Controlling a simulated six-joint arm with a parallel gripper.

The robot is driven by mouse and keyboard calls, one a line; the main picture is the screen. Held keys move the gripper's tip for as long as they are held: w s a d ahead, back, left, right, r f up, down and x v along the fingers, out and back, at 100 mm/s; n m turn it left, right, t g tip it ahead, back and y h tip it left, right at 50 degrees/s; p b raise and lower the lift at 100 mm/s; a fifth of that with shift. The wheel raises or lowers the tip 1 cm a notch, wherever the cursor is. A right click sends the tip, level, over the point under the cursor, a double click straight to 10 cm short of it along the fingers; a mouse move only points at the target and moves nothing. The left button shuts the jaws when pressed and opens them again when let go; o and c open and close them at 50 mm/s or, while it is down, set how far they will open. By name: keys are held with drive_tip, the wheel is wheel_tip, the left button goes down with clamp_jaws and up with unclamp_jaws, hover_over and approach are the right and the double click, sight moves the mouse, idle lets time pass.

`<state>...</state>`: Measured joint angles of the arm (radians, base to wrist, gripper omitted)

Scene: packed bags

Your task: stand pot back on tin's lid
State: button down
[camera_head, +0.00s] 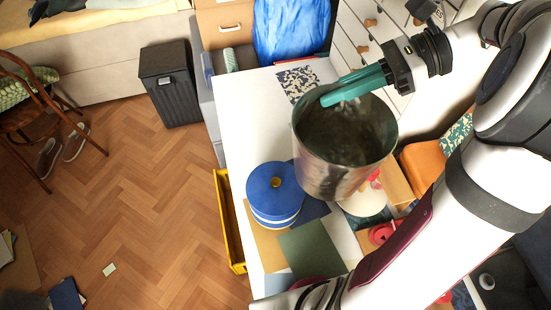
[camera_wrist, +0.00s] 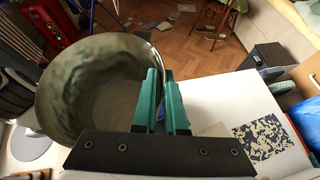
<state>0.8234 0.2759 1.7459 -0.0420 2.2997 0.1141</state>
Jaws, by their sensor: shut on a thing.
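The pot (camera_head: 340,175) is a large grey metal vessel with its open mouth up, slightly tilted in the head view. My gripper (camera_head: 352,86) has teal fingers shut on the pot's far rim; in the wrist view the fingers (camera_wrist: 163,100) pinch the rim at the right of the pot (camera_wrist: 85,90). The pot seems raised above the table, though its height is hard to tell. The round tin (camera_head: 273,214), with blue and white bands, stands to its lower left. Its blue lid (camera_head: 262,180) has a small brassy centre. The pot's edge slightly overlaps the tin's right side in the picture.
The white tabletop (camera_head: 250,120) is clear behind the tin. A speckled card (camera_head: 297,84) lies behind the pot. A green flat item (camera_head: 312,250) lies in front of the tin. A yellow crate (camera_head: 228,215) stands left of the table; a blue bag (camera_head: 290,28) is behind.

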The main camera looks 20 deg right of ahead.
drive_tip(key=w+a+f, duration=0.5)
drive_tip(key=a+f, duration=0.3)
drive_tip(key=f, duration=0.2)
drive_tip(key=shift+a, duration=0.2)
drive_tip(key=shift+f, duration=0.5)
drive_tip(key=c, duration=0.9)
unclamp_jaws()
drive_tip(key=shift+c, duration=0.2)
